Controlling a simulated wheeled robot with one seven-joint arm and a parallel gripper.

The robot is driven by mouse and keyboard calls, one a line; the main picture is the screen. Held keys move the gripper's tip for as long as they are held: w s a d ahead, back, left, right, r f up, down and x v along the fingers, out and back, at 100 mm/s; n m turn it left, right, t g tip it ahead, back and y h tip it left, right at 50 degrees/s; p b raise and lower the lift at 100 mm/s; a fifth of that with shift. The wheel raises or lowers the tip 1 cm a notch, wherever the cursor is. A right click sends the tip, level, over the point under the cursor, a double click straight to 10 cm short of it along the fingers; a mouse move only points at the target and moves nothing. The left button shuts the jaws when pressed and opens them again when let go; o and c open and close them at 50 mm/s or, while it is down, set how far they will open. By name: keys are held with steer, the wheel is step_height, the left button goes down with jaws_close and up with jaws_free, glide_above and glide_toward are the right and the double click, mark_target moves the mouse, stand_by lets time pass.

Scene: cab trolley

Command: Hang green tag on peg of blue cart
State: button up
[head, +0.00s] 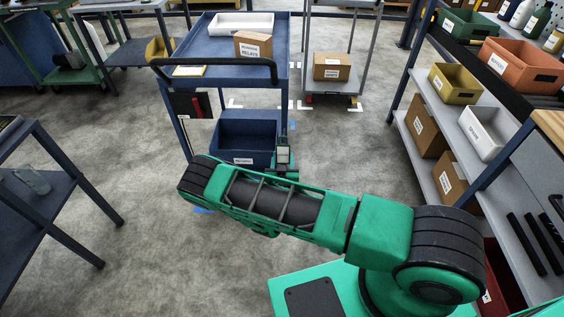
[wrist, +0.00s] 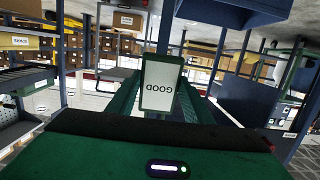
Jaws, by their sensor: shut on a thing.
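The green tag (wrist: 160,84) has a white face reading GOOD, upside down in the wrist view. It stands between the green fingers of my gripper (wrist: 160,100), which is shut on it. In the head view the tag (head: 283,152) shows small above my gripper (head: 284,165), near the front right post of the blue cart (head: 222,74). Part of the cart also shows at the top of the wrist view (wrist: 232,12). I cannot make out the peg in either view. The tag's contact with the cart cannot be told.
A blue bin (head: 246,137) sits on the cart's lower shelf. A box (head: 253,46) and a white tray (head: 240,24) are on top. A grey trolley (head: 347,85) stands to the right, then a shelf rack (head: 430,150). Open floor (head: 135,140) lies left.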

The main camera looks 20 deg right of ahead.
steer(key=shift+r+x, duration=0.1)
steer(key=shift+x, duration=1)
steer(key=shift+r+x, duration=0.15)
steer(key=shift+x, duration=0.95)
steer(key=shift+w+d+f, duration=0.15)
steer(key=shift+w+f, duration=0.35)
steer(key=shift+w, duration=0.05)
steer(key=o, duration=1.2)
